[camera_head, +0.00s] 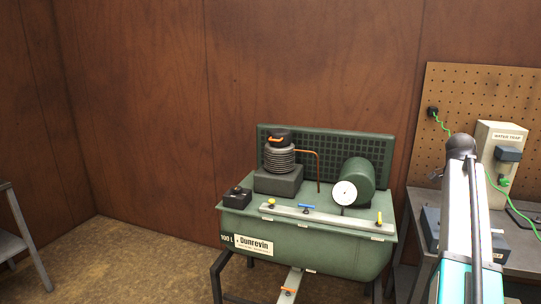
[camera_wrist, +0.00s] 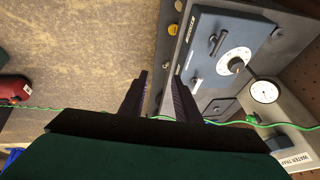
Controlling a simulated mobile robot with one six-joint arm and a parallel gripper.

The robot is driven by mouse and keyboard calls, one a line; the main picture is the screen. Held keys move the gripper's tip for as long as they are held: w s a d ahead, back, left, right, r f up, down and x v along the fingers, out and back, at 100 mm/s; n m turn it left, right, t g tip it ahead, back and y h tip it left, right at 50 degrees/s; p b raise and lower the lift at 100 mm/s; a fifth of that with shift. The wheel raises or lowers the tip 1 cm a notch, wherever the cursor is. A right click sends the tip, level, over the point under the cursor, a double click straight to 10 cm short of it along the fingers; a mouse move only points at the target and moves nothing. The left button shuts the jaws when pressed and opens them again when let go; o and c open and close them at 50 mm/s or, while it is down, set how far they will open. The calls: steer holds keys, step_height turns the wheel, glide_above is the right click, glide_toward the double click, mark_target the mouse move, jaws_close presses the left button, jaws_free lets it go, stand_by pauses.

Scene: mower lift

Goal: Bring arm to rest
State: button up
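My arm (camera_head: 473,230) rises at the lower right of the head view, with a dark rounded joint at its top. My gripper is not visible there. In the wrist view my gripper (camera_wrist: 160,75) shows two dark ribbed fingers with a clear gap between them, open and with nothing seen held. A green cord (camera_wrist: 225,123) runs across the picture near the base of the fingers. It seems to pass behind them; whether it touches them I cannot tell. The right finger overlaps the edge of a grey panel with a blue-grey dial box (camera_wrist: 222,55).
A green compressor (camera_head: 310,245) marked Dunrevin stands in the middle. At right, a workbench (camera_head: 420,205) stands before a pegboard (camera_head: 465,95), with a water trap box (camera_head: 495,150) and green cord. A red object (camera_wrist: 14,90) lies left in the wrist view.

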steer(key=w+a+f+n+g+y, duration=0.1)
steer(key=a+f, duration=0.5)
steer(key=f, duration=0.4)
steer(key=w+a+f+n+g, duration=0.1)
steer(key=a+f, duration=0.5)
steer(key=f, duration=0.3)
steer(key=w+a+f+n+g+y, duration=0.1)
steer(key=a+f+n, duration=0.1)
steer(key=a+f, duration=0.6)
steer(key=s+a+f+n, duration=0.1)
steer(key=s+a+f, duration=0.25)
steer(key=f, duration=0.35)
steer(key=s+a+f+n+g, duration=0.1)
steer(key=s+a+f+n, duration=0.2)
steer(key=f, duration=0.5)
steer(key=s+a+f, duration=0.3)
steer(key=a+f, duration=0.2)
steer(key=f, duration=0.2)
steer(key=s+a+f+n+y, duration=0.1)
steer(key=s+a+f+n, duration=0.4)
steer(key=s, duration=0.4)
steer(key=s+a+f+n+g+y, duration=0.1)
steer(key=s+a+f+n, duration=0.4)
steer(key=s, duration=0.4)
steer(key=s+a+f+n+y, duration=0.1)
steer(key=s+a+f+n, duration=0.4)
steer(key=s, duration=0.5)
steer(key=shift+a+f+g, duration=0.3)
steer(key=shift+a+f, duration=0.1)
steer(key=shift+f, duration=0.4)
